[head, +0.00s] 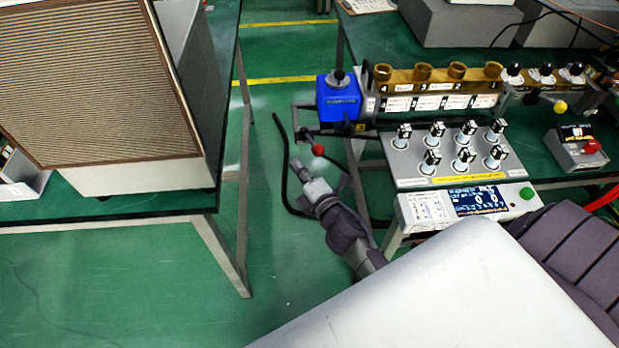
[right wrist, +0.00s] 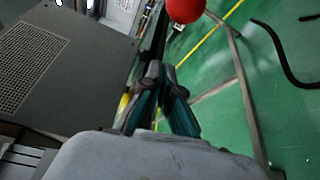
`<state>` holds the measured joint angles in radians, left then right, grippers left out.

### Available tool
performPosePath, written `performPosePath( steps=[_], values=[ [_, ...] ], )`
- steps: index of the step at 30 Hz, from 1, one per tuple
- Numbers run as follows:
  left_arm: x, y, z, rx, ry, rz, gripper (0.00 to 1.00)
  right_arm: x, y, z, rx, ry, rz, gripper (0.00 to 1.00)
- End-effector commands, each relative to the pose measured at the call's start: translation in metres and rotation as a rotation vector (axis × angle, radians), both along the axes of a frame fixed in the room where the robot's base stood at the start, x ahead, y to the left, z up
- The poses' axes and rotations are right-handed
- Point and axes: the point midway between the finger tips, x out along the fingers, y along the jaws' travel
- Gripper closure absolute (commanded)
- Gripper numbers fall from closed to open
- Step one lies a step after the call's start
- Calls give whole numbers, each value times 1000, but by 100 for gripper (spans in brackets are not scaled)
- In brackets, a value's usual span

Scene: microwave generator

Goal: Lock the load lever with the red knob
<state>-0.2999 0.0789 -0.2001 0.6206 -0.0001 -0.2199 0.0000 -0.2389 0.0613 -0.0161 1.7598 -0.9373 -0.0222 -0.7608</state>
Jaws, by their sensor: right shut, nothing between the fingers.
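The red knob (head: 318,149) is a small ball at the end of a thin dark lever (head: 307,136), below the blue box (head: 330,104) at the left end of the test rig. My right gripper (head: 296,163) is shut and empty, just below and left of the knob in the head view. A gap shows between them. In the right wrist view the knob (right wrist: 186,8) is large, cut by the top edge, beyond and slightly right of the closed fingertips (right wrist: 162,72). My left gripper is not in view.
A grey panel (head: 410,172) with several black-topped switches stands right of my right arm. A control box (head: 405,212) with a display and green button sits below it. A black cable (head: 284,175) hangs left of my gripper. Open green floor lies between the two tables.

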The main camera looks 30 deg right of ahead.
Motion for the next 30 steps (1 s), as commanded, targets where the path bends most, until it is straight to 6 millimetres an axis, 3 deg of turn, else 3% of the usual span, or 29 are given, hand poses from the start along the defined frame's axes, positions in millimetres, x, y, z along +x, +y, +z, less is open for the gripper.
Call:
performPosePath(
  steps=[3,6,12,24,30],
  values=[
    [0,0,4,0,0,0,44,22,-2,1,-1,0,0,100],
    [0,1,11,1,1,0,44,12,-19,4,-2,3,-1,100],
    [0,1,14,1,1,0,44,7,-35,6,1,1,0,100],
    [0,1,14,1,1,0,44,6,-37,6,1,1,3,100],
    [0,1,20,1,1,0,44,4,-49,8,-5,0,78,100]
  ],
)
